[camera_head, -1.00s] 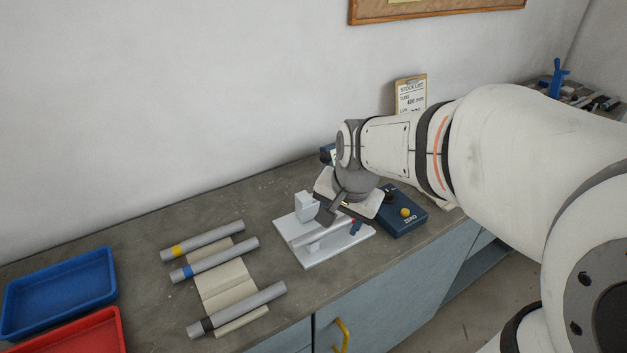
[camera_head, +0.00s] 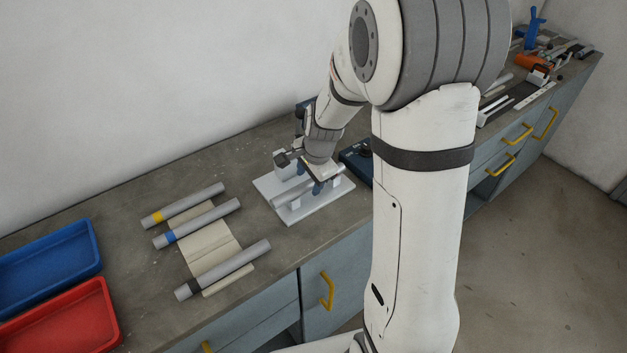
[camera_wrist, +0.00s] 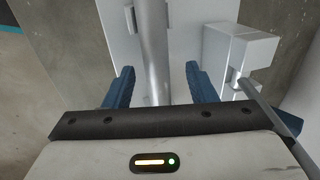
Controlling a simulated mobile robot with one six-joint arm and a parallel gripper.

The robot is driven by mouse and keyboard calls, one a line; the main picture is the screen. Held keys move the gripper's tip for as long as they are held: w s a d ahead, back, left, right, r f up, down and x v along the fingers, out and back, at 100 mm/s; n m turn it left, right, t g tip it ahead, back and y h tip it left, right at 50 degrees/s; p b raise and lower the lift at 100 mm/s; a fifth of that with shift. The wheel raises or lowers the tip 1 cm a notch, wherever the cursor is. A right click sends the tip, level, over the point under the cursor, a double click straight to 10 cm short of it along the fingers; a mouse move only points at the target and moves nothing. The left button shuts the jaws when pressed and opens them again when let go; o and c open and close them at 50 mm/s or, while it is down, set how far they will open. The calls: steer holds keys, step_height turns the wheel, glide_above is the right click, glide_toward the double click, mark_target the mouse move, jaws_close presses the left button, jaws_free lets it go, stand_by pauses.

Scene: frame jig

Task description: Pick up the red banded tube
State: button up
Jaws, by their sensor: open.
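A plain grey tube (camera_head: 291,203) lies across a white jig (camera_head: 268,189) on the bench; it also shows in the wrist view (camera_wrist: 154,40). No red band shows on it now; part of it is hidden under my gripper. My gripper (camera_head: 310,180) is above the jig, fingers pointing down. In the wrist view the two blue fingers of my gripper (camera_wrist: 159,72) are open, one on each side of the tube, with gaps on both sides. I cannot tell how far above the bench the fingertips are.
A white block (camera_wrist: 240,50) on the jig stands close to the right finger. A navy box (camera_head: 354,158) is right of the jig. Tubes with yellow (camera_head: 184,205), blue (camera_head: 197,223) and black bands (camera_head: 223,270) lie left. Blue (camera_head: 95,245) and red (camera_head: 112,305) trays stand further left.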

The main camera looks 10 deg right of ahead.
steer(key=shift+w+a+f, duration=0.1)
steer(key=shift+f, duration=0.55)
steer(key=shift+c, duration=0.3)
jaws_close()
